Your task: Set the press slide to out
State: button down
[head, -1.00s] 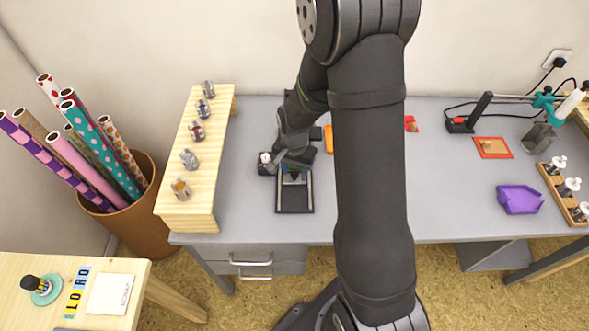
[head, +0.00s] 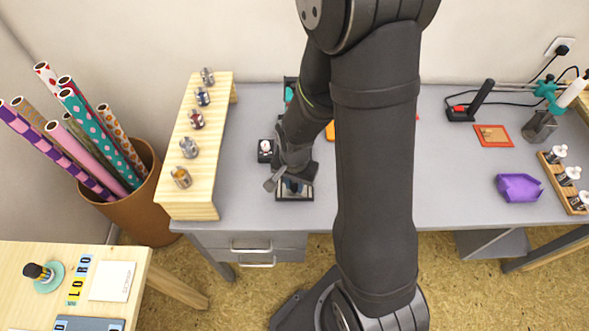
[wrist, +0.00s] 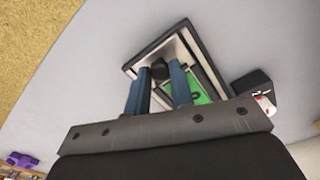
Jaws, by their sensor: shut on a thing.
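The press (head: 281,197) is a dark-rimmed, light-edged rectangular frame lying on the grey desk, left of centre. In the wrist view its frame (wrist: 184,30) is seen from above, with a green panel (wrist: 203,84) inside it. My gripper (wrist: 160,80) has its two blue fingers on either side of a small black knob (wrist: 160,69) and is shut on it. The knob sits near one end of the frame. In the head view my gripper (head: 292,187) covers most of the press, and the slide's exact position is hidden.
The desk's front edge is close to the press.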

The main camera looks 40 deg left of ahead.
jog(key=shift+s+d, duration=0.15)
jog(key=shift+s, duration=0.05)
jog(key=c, duration=1.3)
grip_release()
jog(key=shift+o, duration=0.2)
jog(key=shift+r, duration=0.6)
notch_tip(320, 180, up, 16)
jog(key=shift+r, duration=0.15)
notch_tip(320, 180, down, 17)
jog(key=shift+f, duration=0.15)
